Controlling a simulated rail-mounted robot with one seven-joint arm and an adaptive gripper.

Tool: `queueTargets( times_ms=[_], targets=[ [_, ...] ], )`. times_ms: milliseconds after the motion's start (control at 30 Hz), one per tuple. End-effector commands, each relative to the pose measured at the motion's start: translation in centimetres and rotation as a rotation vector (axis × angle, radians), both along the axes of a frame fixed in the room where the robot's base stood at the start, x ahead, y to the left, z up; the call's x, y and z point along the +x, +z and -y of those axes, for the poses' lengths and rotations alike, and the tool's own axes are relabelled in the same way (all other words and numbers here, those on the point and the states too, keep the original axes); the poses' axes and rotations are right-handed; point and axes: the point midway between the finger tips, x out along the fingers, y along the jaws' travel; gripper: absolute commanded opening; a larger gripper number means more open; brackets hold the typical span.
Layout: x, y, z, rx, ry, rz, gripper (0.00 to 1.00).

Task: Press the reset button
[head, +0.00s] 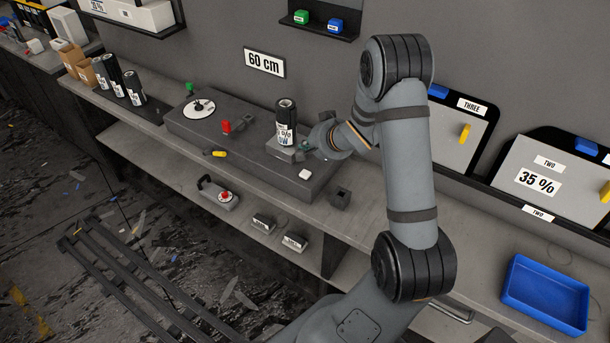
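No label reading reset is legible. My gripper (303,147) is at the plate's right part, close beside a black film roll (286,122) with a white label, which stands upright on a grey block. The fingers are small and partly hidden, so their opening and any contact are unclear.
A yellow handle (216,153) projects at the plate's front edge. A round white dial (199,108) is at its left. Several black rolls (112,79) stand on the bench's left. A dark small block (340,197) and a blue tray (545,294) are to the right.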

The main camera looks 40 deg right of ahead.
Motion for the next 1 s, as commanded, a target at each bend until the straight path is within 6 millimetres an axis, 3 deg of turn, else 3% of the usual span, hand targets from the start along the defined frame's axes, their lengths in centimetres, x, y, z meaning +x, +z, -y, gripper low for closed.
queueTargets(
  times_ms=[300,500,1000],
  targets=[
    [-0.1,-4.9,-0.1,0.001,-0.002,-0.001,0.00],
    [0.0,-7.0,0.1,0.000,-0.001,-0.001,0.00],
    [-0.1,-7.5,0.0,0.000,-0.001,-0.001,0.00]
  ],
)
